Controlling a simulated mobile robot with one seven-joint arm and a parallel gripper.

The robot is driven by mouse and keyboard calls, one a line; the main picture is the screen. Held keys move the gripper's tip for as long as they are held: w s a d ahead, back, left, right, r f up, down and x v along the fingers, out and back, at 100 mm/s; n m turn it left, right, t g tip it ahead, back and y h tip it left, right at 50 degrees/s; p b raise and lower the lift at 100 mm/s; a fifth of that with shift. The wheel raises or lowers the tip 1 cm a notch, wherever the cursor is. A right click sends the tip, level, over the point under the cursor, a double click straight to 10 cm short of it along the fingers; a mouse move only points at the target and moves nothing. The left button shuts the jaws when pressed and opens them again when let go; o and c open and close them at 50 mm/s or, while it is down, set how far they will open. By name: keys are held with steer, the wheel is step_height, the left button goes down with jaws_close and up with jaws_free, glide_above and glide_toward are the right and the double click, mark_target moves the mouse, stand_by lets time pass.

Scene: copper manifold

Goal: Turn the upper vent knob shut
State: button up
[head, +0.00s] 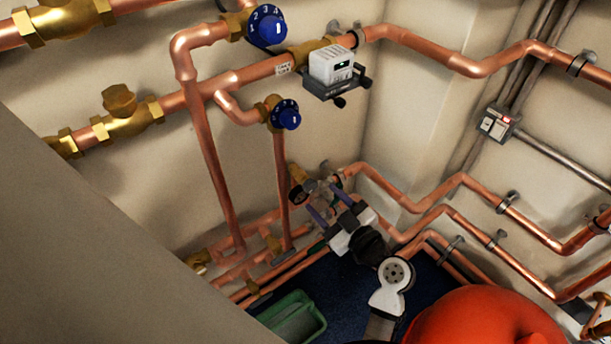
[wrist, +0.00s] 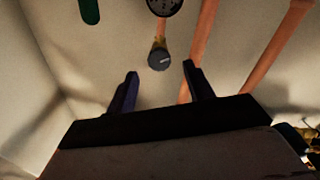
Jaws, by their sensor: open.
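A small dark grey round knob (wrist: 159,60) with a pale pointer line sits on a brass fitting below a copper pipe in the wrist view. I take it for a vent knob, but cannot tell from the picture whether it is the upper one. My gripper (wrist: 160,70) is open, one finger to each side of the knob's line, with clear gaps on both sides. The knob shows at or just beyond the fingertips; the depth is unclear. In the head view my gripper (head: 322,197) is at the pipes near the corner, largely hiding that spot.
Two blue numbered dials, an upper one (head: 267,25) and a lower one (head: 286,116), are on the copper pipes. A white meter box (head: 331,64) sits right of them. A dark gauge (wrist: 164,6) is beyond the knob. A green tray (head: 293,318) lies on the floor.

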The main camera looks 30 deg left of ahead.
mark_target(313, 188)
steer(key=p+x, duration=0.1)
steer(key=x, duration=0.7)
steer(key=shift+w+p, duration=0.1)
steer(key=shift+p, duration=0.2)
steer(key=c, duration=1)
